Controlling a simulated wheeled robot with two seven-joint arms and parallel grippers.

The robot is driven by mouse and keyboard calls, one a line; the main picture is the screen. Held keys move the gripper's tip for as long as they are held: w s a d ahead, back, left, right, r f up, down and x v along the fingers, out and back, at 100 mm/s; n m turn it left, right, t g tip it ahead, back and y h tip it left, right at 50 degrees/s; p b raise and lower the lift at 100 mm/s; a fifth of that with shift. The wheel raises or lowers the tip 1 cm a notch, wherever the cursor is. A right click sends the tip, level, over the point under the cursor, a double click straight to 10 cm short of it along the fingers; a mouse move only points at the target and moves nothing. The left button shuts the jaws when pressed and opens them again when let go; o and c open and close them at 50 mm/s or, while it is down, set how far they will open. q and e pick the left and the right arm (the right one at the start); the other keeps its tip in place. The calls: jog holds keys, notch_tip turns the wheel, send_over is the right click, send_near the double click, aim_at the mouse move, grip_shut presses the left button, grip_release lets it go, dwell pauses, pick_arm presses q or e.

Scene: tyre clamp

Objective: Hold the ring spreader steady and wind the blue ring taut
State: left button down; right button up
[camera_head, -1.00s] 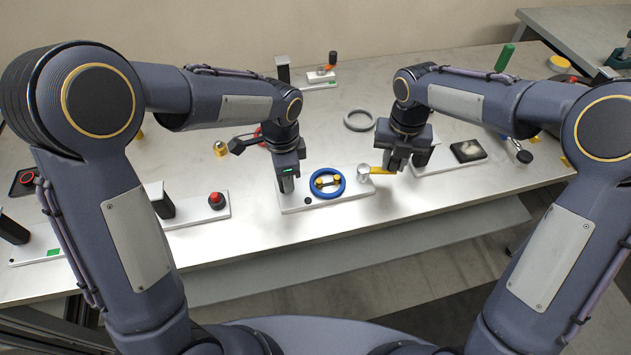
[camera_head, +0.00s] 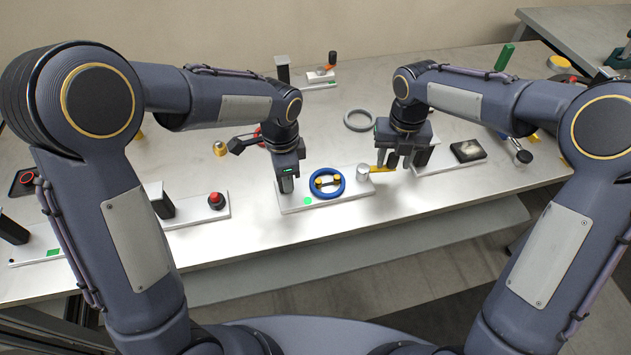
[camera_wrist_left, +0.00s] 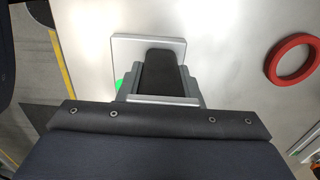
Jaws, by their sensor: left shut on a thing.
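The blue ring (camera_head: 342,181) lies around the ring spreader's yellow jaws (camera_head: 328,181) on a white base plate (camera_head: 325,203). A green light (camera_head: 307,200) shows on the plate. A silver knob (camera_head: 363,173) with a yellow crank handle (camera_head: 382,169) stands at the plate's right end. My left gripper (camera_head: 287,184) is shut on the black grip post at the plate's left end; the post (camera_wrist_left: 160,72) shows between its fingers in the left wrist view. My right gripper (camera_head: 402,163) looks open, with its fingers spread just above and beside the crank handle.
A grey ring (camera_head: 359,120) lies behind the spreader, and a red ring (camera_wrist_left: 291,59) lies near my left wrist. A red-button station (camera_head: 216,200) stands to the left. A plate with a black block (camera_head: 467,151) is to the right. The table's front edge is close.

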jog(key=shift+a+r, duration=0.1)
jog(key=shift+r, duration=0.05)
dwell(0.4)
jog(key=shift+r, duration=3.4)
pick_arm(q)
jog(key=c, duration=0.9)
grip_release()
notch_tip(320, 180, up, 12)
